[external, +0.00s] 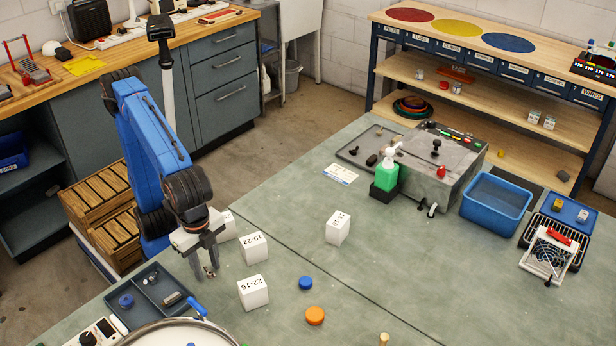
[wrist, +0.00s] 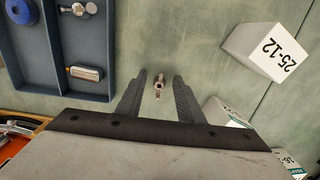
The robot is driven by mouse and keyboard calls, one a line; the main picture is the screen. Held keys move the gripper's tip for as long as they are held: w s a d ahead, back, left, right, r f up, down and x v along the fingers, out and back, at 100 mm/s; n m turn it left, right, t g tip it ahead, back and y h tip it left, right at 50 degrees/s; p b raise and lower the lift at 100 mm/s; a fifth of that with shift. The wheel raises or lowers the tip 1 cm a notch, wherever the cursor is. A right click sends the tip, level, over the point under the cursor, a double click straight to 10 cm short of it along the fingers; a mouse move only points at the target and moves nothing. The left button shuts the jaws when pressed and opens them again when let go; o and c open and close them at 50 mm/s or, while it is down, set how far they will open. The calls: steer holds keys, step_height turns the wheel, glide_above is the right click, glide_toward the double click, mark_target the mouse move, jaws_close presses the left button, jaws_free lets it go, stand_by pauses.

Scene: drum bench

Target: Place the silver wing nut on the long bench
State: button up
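A small silvery piece that looks like the wing nut (wrist: 158,86) lies on the green-grey bench top (wrist: 190,22) in the wrist view. My gripper (wrist: 160,84) is open, with one finger on each side of the piece and a visible gap to both. In the external view my gripper (external: 207,273) points down, low over the near left of the green-grey bench top (external: 330,285). The piece is too small there to make out clearly. A wooden-topped bench (external: 125,52) runs along the left wall. Which bench is the long one I cannot tell.
A dark parts tray (external: 148,305) lies left of my gripper. White numbered blocks (external: 253,291) stand close on its right. Blue (external: 306,283) and orange (external: 315,316) caps lie further right. A green bottle (external: 386,173) and a blue bin (external: 495,200) stand farther back.

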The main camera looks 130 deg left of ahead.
mark_target(207, 268)
steer(key=shift+r, duration=0.15)
step_height(207, 268, up, 12)
stand_by(0.6)
steer(key=shift+s, duration=0.1)
steer(key=s+a+f+t, duration=0.1)
steer(key=s+a+f, duration=0.35)
steer(key=s, duration=0.35)
steer(key=s+a+f+t, duration=0.1)
steer(key=s+a+f, duration=0.35)
steer(key=s, duration=0.45)
steer(key=s+a+f+t, duration=0.1)
steer(key=s+a+f, duration=0.1)
steer(key=s+f, duration=0.5)
steer(key=s+a+f+t, duration=0.1)
steer(key=s+a+f, duration=0.1)
steer(key=s+f, duration=0.6)
steer(key=shift+a+t, duration=0.25)
steer(key=shift+t, duration=0.15)
